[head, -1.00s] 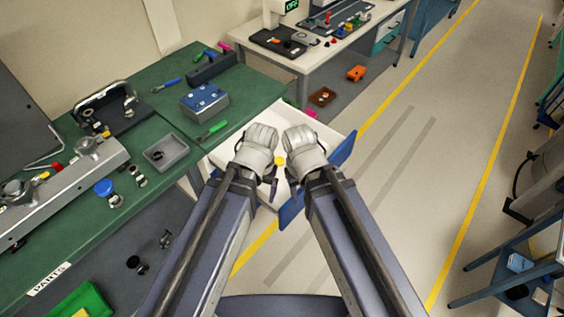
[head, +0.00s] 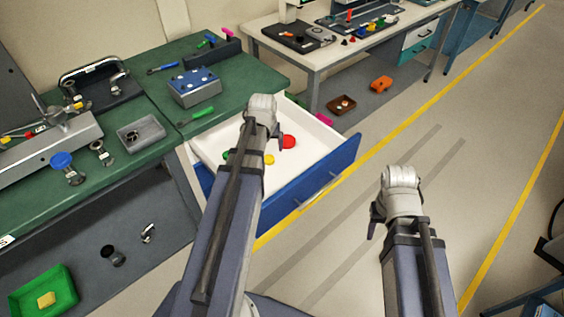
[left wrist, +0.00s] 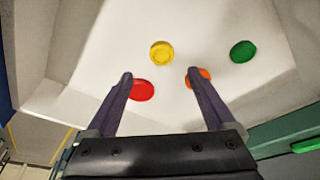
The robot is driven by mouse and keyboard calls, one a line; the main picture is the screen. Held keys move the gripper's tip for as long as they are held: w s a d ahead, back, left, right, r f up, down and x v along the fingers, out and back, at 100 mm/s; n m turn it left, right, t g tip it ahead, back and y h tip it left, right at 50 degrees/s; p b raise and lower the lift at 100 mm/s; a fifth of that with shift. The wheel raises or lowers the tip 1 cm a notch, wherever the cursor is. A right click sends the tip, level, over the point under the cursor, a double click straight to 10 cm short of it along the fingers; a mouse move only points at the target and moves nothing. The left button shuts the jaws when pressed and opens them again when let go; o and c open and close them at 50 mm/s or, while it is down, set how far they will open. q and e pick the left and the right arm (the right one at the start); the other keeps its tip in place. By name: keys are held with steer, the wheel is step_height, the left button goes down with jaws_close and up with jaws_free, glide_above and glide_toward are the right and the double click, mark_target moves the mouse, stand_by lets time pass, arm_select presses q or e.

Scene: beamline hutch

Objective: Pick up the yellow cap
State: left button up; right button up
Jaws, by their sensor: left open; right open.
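The yellow cap (head: 269,159) lies on the white floor of an open drawer (head: 322,140). In the left wrist view the yellow cap (left wrist: 161,53) is just beyond the fingertips, about centred between them. My left gripper (left wrist: 160,77) is open and empty above the drawer. A red cap (left wrist: 141,90) shows inside the left finger, and an orange cap (left wrist: 198,77) is partly covered by the right finger. A green cap (left wrist: 243,51) lies further right. My right gripper (head: 393,215) is open and empty, out over the floor to the right of the drawer.
The drawer's blue front (head: 300,190) and white walls surround the caps. A green bench (head: 100,190) with a grey tray (head: 141,134) and a blue-topped box (head: 194,86) stands at the left.

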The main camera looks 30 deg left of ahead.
mark_target(269, 158)
arm_select(q)
steer(key=shift+s+b+x, duration=0.2)
steer(key=shift+b+x, duration=3.6)
steer(key=shift+x, duration=0.15)
steer(key=shift+a, duration=0.1)
steer(key=shift+r, duration=0.1)
jaws_close()
steer(key=shift+r, duration=0.1)
step_height(269, 158, up, 10)
steer(key=p, duration=1)
